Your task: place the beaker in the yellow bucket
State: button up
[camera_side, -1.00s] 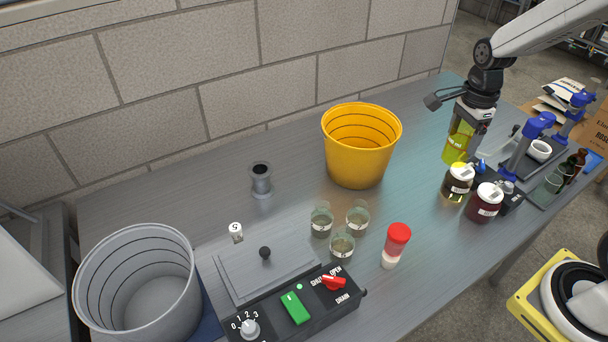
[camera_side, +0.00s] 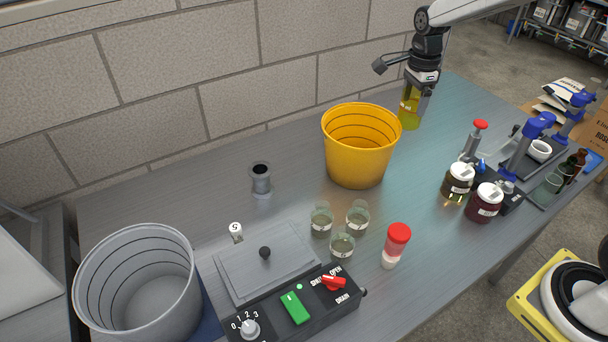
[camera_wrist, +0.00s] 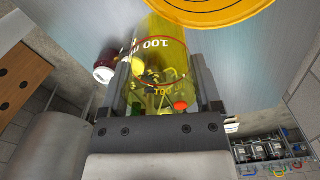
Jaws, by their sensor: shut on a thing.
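The beaker (camera_side: 408,111) is clear with yellow-green liquid or tint. My gripper (camera_side: 418,92) is shut on it and holds it upright, raised just right of and behind the yellow bucket (camera_side: 357,161). In the wrist view the beaker (camera_wrist: 160,62) fills the space between my gripper's fingers (camera_wrist: 168,95), with "100" marks on its side. The yellow bucket stands open on the bench; its rim (camera_wrist: 215,14) shows at the top of the wrist view. The part of its inside that I see in the side view is empty; its floor is hidden.
Several jars and bottles stand at the right, including a dark red jar (camera_side: 484,203) and a red-topped dispenser (camera_side: 473,139). Small glasses (camera_side: 342,246), a red-capped shaker (camera_side: 396,242) and a control box (camera_side: 296,308) stand in front. A grey bucket (camera_side: 140,285) stands at left.

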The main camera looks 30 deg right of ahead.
jog(key=w+a+f, duration=0.1)
jog(key=w+a, duration=0.3)
jog(key=w, duration=0.5)
jog(key=shift+d+f, duration=0.15)
jog(key=shift+f, duration=4.15)
jog(key=shift+d+f, duration=0.1)
jog(key=shift+f, duration=4.15)
jog(key=shift+f, duration=0.15)
jog(key=o, duration=1.2)
jog(key=shift+c, duration=0.2)
notch_tip(320, 180, up, 12)
jog(key=shift+r, duration=0.2)
jog(key=shift+s, duration=0.1)
